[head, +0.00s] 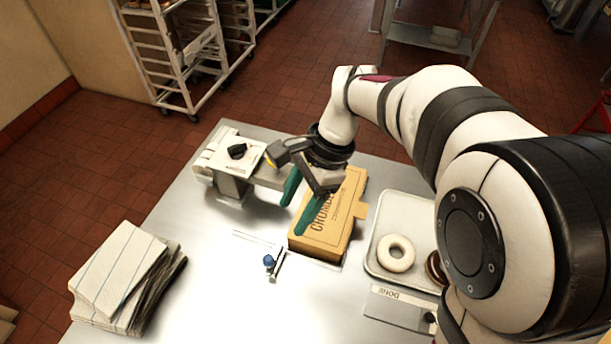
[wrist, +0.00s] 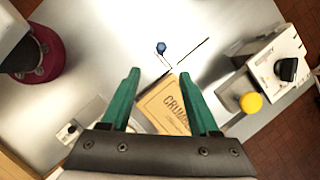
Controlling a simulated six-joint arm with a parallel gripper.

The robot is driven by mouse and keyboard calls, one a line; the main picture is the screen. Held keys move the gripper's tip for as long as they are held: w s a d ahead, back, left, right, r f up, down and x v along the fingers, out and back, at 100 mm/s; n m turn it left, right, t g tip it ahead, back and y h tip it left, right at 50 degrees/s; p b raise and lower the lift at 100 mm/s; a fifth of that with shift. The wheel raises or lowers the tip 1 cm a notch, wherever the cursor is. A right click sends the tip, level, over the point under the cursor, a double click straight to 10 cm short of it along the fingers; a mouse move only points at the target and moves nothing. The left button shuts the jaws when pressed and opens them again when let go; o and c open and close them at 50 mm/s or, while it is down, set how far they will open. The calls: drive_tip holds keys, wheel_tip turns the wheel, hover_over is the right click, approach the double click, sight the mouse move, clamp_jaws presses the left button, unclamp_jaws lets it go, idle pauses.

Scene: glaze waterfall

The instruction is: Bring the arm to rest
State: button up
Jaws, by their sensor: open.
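My gripper (head: 300,207) has two green fingers and hangs over the brown cardboard box (head: 345,215) in the head view. The fingers are apart with nothing between them. In the wrist view my gripper (wrist: 158,80) is open, and the box (wrist: 167,103) with dark lettering shows below and between the fingers. Part of the box is hidden behind the gripper in both views. I cannot tell the exact height of the fingers above the box.
A white machine with a black knob (head: 237,152) stands behind. A stack of striped cloths (head: 122,275) lies left. A tray (head: 375,262) with a white ring doughnut (head: 396,253) and a "DONE" plate (head: 398,308) are at the right. A small blue-topped item (head: 268,260) stands in front.

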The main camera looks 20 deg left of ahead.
idle(0.3)
drive_tip(key=s+d+n+t, duration=0.1)
drive_tip(key=s+d, duration=0.6)
drive_tip(key=d, duration=0.2)
drive_tip(key=s+d+r+n+t+h, duration=0.1)
drive_tip(key=s+d+n+t, duration=0.1)
drive_tip(key=s+d, duration=0.5)
drive_tip(key=d, duration=0.3)
drive_tip(key=shift+s+d+r, duration=0.2)
drive_tip(key=shift+s+r, duration=0.05)
